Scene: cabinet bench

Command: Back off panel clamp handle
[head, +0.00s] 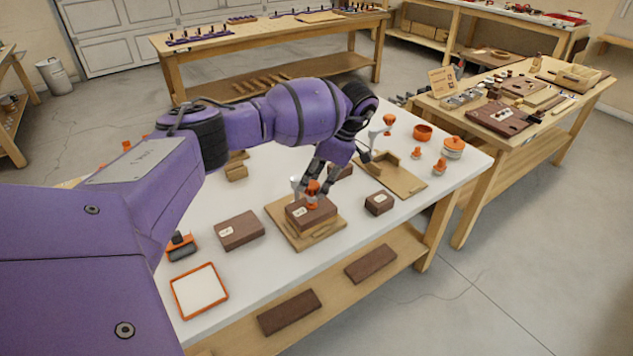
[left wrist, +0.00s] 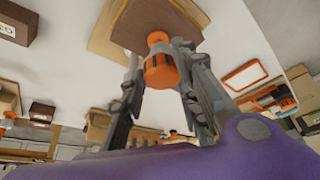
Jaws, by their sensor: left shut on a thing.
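The clamp handle is an orange grip (head: 313,187) above a brown block (head: 318,215) on a wooden base board (head: 283,222). My left gripper (head: 310,182) reaches down to it from behind. In the left wrist view the orange handle (left wrist: 161,72) sits between the two grey fingers of my left gripper (left wrist: 158,58), which is shut on it. The brown panel or block (left wrist: 155,25) lies just beyond the handle. The clamp's stem and lower parts are mostly hidden. My right gripper shows in neither view.
Brown blocks (head: 240,231) (head: 379,203) flank the base board. An orange-rimmed tray (head: 198,290) lies at the front left. Orange pots (head: 453,146) stand at the right end of the white bench.

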